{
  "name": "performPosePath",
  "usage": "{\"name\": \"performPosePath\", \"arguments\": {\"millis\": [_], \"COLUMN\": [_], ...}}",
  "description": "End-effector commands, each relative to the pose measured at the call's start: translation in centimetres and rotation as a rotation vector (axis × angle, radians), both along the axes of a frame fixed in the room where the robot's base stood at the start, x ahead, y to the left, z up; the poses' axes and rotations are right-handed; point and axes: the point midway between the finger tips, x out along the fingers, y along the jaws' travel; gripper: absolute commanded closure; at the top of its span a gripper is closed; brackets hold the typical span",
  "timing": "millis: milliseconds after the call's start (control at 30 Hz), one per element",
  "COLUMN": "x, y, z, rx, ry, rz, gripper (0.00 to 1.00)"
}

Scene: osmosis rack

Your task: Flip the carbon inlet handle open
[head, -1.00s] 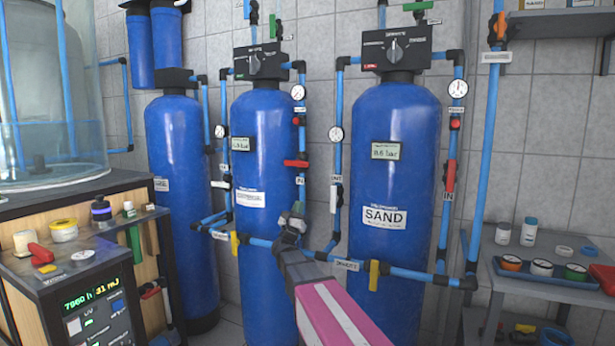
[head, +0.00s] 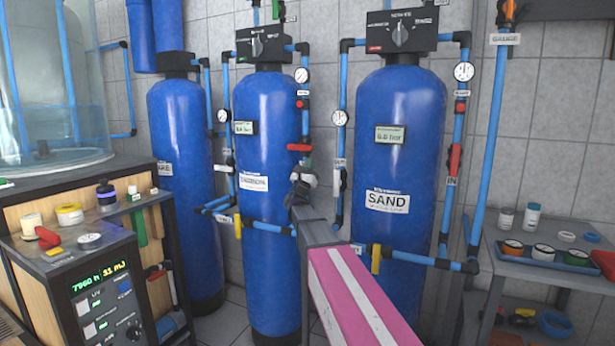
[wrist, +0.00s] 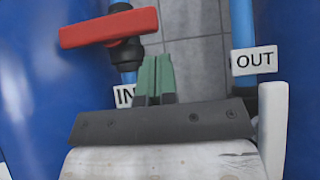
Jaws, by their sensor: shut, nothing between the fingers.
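The carbon inlet handle (head: 299,147) is a red lever lying crosswise on the blue pipe at the right side of the middle blue tank (head: 265,130). In the wrist view the red handle (wrist: 108,28) shows at upper left, on a dark valve body above a partly hidden "IN" label (wrist: 124,97). My gripper (head: 304,168) is just below the handle in the head view. In the wrist view its green fingertips (wrist: 155,75) are together and empty, below and right of the valve. They appear apart from the handle.
The white handle (wrist: 272,130) by the "OUT" label (wrist: 254,61) is close to my gripper's right side. The SAND tank (head: 390,150) stands to the right, with its own red handle (head: 455,159). A shelf with caps and bottles (head: 545,250) is at far right.

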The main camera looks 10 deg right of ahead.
Motion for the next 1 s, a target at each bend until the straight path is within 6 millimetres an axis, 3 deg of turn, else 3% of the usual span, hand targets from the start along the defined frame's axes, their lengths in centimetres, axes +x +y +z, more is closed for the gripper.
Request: {"name": "performPosePath", "arguments": {"millis": [267, 1000], "x": [0.0, -0.2], "y": [0.0, -0.2], "z": [2.0, 2.5], "rx": [0.001, -0.046], "ry": [0.000, 0.033], "rz": [-0.001, 0.000], "gripper": [1.00, 1.00]}}
